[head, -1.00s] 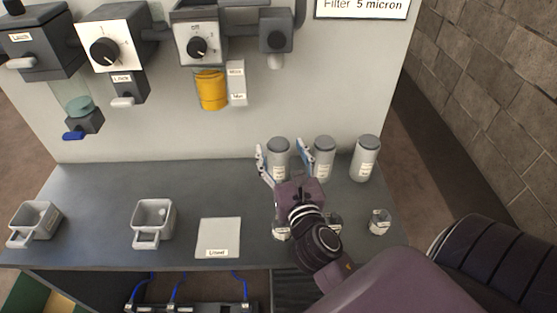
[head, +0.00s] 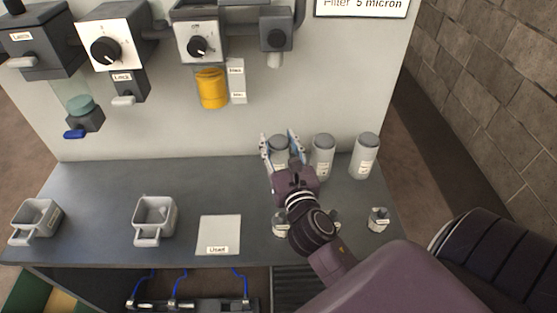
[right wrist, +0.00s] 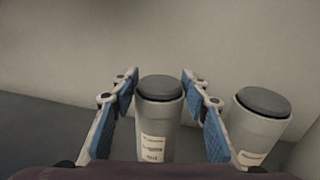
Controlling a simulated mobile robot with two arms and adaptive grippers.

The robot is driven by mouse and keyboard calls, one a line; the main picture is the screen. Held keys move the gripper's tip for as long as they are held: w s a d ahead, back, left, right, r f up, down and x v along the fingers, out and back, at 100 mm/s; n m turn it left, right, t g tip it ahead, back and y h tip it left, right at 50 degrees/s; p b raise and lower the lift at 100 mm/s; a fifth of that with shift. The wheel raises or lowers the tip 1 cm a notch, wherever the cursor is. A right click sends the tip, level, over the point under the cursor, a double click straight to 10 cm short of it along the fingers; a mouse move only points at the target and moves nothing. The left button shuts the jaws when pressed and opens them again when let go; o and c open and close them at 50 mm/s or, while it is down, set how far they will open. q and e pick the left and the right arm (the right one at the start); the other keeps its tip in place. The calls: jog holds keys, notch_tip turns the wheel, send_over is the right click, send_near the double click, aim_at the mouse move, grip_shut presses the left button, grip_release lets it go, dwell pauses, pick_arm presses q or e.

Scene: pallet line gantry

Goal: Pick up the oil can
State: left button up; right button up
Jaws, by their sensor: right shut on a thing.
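Three grey cans with dark grey lids and white labels stand in a row at the back right of the bench. My right gripper (head: 281,143) has its fingers on either side of the leftmost can (head: 279,142) and is shut on it. In the right wrist view this can (right wrist: 157,118) stands upright between the blue finger pads; its label is too blurred to read. The middle can (head: 322,155) and the right can (head: 364,156) stand apart to the right. My left gripper is not in view.
The grey bench (head: 100,185) holds two handled grey cups (head: 154,221) (head: 36,221), a white labelled plate (head: 219,235) and small labelled jars (head: 378,219). A panel with knobs and a yellow filter bowl (head: 211,89) rises behind. The bench's left middle is clear.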

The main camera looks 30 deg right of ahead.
grip_shut()
jog(key=shift+r, duration=0.1)
